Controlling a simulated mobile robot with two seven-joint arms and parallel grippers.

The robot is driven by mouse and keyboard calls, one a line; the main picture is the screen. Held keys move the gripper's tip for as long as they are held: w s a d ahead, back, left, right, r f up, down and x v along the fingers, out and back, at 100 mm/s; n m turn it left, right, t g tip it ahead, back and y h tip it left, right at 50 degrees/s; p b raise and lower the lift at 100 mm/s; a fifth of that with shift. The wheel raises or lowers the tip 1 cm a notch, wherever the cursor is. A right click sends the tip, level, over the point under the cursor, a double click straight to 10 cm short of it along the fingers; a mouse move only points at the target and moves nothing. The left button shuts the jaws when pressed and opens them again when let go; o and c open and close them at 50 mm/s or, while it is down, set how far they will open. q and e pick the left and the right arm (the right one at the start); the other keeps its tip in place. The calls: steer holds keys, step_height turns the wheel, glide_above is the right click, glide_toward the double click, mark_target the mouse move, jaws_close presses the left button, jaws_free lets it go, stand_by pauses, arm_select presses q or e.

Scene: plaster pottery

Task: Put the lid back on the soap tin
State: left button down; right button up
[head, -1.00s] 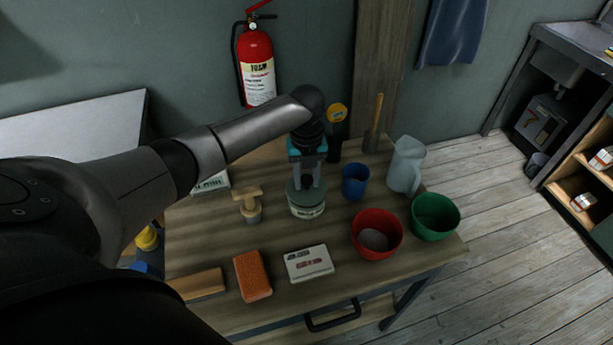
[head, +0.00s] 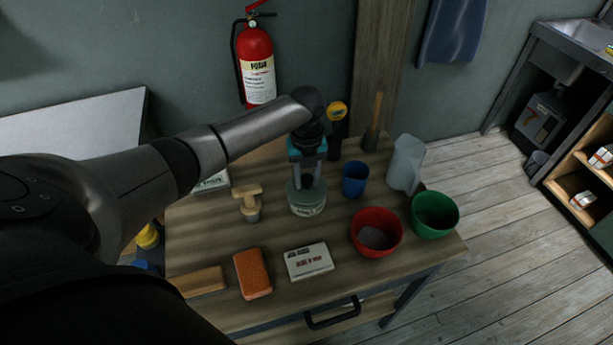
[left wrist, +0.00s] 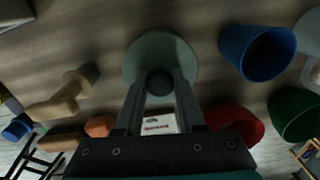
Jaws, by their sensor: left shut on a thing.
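The soap tin (head: 308,210) is a low round pale tin with a label, upright in the middle of the workbench. Its grey-green round lid (head: 297,194) is level over the tin's top. I cannot tell whether it touches the rim. My left gripper (head: 308,184) points straight down over the tin and is shut on the lid's knob. In the left wrist view the lid (left wrist: 160,50) shows as a disc with its dark knob between the fingertips (left wrist: 160,80), and it hides the tin below. My right gripper is not in view.
A blue cup (head: 355,180) stands close right of the tin, a wooden tool (head: 248,202) close left. A red bowl (head: 376,232), green bowl (head: 434,212) and pale jug (head: 405,165) are further right. A white box (head: 309,262) and orange sponge (head: 252,273) lie in front.

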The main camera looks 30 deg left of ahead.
arm_select(q)
steer(key=shift+f+p, duration=0.15)
steer(key=shift+p, duration=0.4)
stand_by(1.8)
jaws_free()
stand_by(0.8)
steer(key=shift+r+p, duration=3.55)
steer(key=shift+p, duration=0.05)
steer(key=shift+c, duration=0.4)
jaws_close()
